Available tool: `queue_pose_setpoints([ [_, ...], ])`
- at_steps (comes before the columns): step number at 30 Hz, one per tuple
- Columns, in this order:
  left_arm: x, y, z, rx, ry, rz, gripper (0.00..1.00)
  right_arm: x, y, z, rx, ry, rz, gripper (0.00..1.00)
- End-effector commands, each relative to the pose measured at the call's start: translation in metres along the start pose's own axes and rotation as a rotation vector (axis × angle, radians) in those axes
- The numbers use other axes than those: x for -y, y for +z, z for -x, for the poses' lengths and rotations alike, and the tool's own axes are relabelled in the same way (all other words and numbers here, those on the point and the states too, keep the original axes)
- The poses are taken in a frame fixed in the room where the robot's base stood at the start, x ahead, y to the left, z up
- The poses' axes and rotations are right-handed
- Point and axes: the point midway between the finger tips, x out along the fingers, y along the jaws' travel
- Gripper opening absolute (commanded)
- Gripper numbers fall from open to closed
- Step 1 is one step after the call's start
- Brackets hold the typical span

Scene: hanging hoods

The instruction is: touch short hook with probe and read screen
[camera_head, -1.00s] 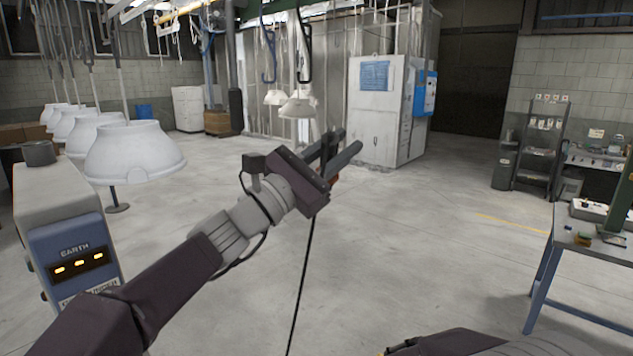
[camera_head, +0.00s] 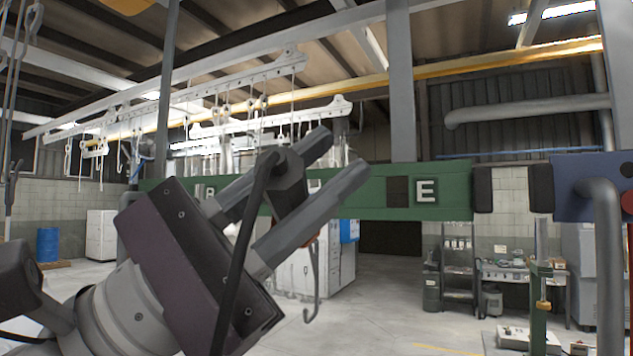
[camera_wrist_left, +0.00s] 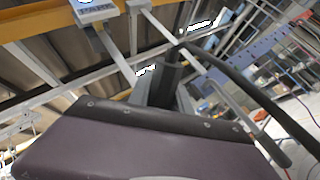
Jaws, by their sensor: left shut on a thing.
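My left gripper (camera_head: 341,155) is raised in front of a green beam (camera_head: 385,190) marked "E". It is shut on a dark probe (camera_head: 288,172); a black cable (camera_head: 236,270) hangs from it. The probe (camera_wrist_left: 163,80) and cable (camera_wrist_left: 250,88) also show in the left wrist view. A slim grey hook (camera_head: 309,290) hangs below the beam, just past the fingers; I cannot tell if it is the short one. The probe's tip is unclear and no contact can be made out. A pale box with a bluish panel (camera_wrist_left: 94,10) is cut off at the top of the wrist view; no reading is legible.
A thick grey hooked bar (camera_head: 603,250) stands close at the right, beside a blue block (camera_head: 590,186) on the beam. A grey upright (camera_head: 401,90) rises above the beam. A shelf rack (camera_head: 458,270) and open floor lie beyond.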

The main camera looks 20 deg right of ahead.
Motion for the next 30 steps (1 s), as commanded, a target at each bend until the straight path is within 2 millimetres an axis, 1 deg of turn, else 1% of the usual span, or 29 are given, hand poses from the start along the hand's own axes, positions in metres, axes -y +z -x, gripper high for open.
queue_pose_setpoints([
  [5,0.0,-0.018,-0.001,-0.004,-0.001,0.004,0.0,0.0,0.0,0.003,0.0,0.0,0.0,0.36],
  [12,-0.001,-0.053,-0.001,-0.005,0.0,0.004,0.0,0.0,-0.001,0.01,0.0,0.0,0.0,0.36],
  [18,-0.001,-0.077,-0.001,-0.004,0.001,0.003,0.0,0.0,-0.002,0.017,0.0,0.0,0.0,0.36],
  [24,0.0,-0.089,0.0,-0.003,0.001,0.001,0.0,0.0,-0.002,0.019,0.0,0.0,0.0,0.36],
  [30,0.0,-0.09,0.001,-0.002,0.001,0.001,0.0,0.0,-0.002,0.018,0.0,0.0,0.0,0.36],
])
